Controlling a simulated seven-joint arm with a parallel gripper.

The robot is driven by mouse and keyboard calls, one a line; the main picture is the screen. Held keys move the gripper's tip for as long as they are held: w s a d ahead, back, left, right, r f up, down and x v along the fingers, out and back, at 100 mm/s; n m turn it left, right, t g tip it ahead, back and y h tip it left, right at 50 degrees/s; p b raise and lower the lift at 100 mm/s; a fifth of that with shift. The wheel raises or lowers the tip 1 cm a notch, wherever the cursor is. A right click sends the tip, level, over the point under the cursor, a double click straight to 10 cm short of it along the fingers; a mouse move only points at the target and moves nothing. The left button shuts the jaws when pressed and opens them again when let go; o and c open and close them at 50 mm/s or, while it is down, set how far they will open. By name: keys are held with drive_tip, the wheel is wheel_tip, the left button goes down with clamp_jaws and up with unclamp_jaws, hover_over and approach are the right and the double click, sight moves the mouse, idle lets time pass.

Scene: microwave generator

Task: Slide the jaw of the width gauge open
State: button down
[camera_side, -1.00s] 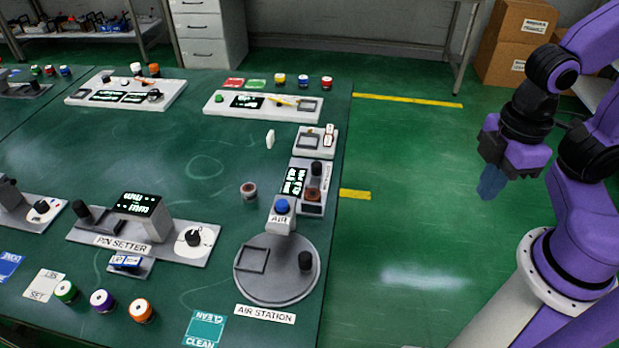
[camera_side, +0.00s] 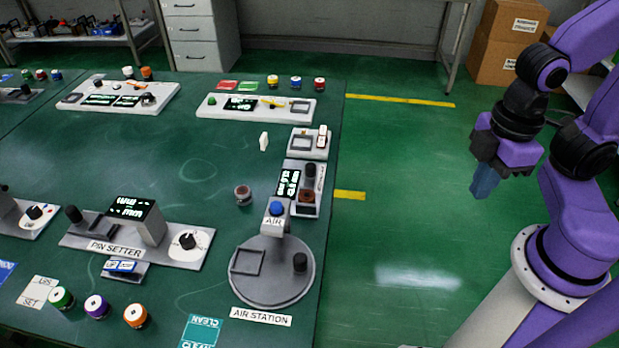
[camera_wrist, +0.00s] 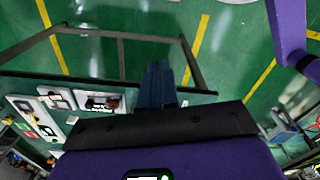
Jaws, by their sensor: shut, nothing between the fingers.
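A small grey device (camera_side: 306,210) near the table's right edge has a lit display, a black knob (camera_side: 310,170) and a brown round part; it may be the width gauge. Its side label is too small to read, and I cannot tell how far a jaw stands open. My gripper (camera_side: 484,184) hangs over the floor, right of the table and well apart from the device. Its blue fingers point down and are shut with nothing between them. In the wrist view the fingers (camera_wrist: 157,88) show together as one blue block.
The air station (camera_side: 272,290), with a round plate and post, stands in front of the device. A white-grey tray (camera_side: 308,154) stands behind it. A small brown-topped jar (camera_side: 243,194) is to its left. The pin setter (camera_side: 180,225) stands further left. The floor between table and arm is clear.

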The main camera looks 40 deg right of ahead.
drive_tip(key=c, duration=1.1)
unclamp_jaws()
drive_tip(key=shift+w+a, duration=0.15)
drive_tip(key=shift+c, duration=0.2)
drive_tip(key=o, duration=0.3)
drive_tip(key=w+a, duration=0.1)
drive_tip(key=w, duration=0.1)
drive_tip(key=w+a, duration=0.2)
drive_tip(key=w, duration=0.1)
drive_tip(key=w+a+r, duration=0.1)
drive_tip(key=w+a, duration=0.1)
drive_tip(key=w, duration=0.1)
drive_tip(key=shift+w, duration=0.25)
drive_tip(key=shift+o, duration=0.2)
drive_tip(key=m, duration=0.1)
hover_over(311, 165)
wheel_tip(311, 165, down, 6)
wheel_tip(311, 165, down, 17)
drive_tip(key=shift+r, duration=0.1)
drive_tip(key=shift+w, duration=0.1)
clamp_jaws()
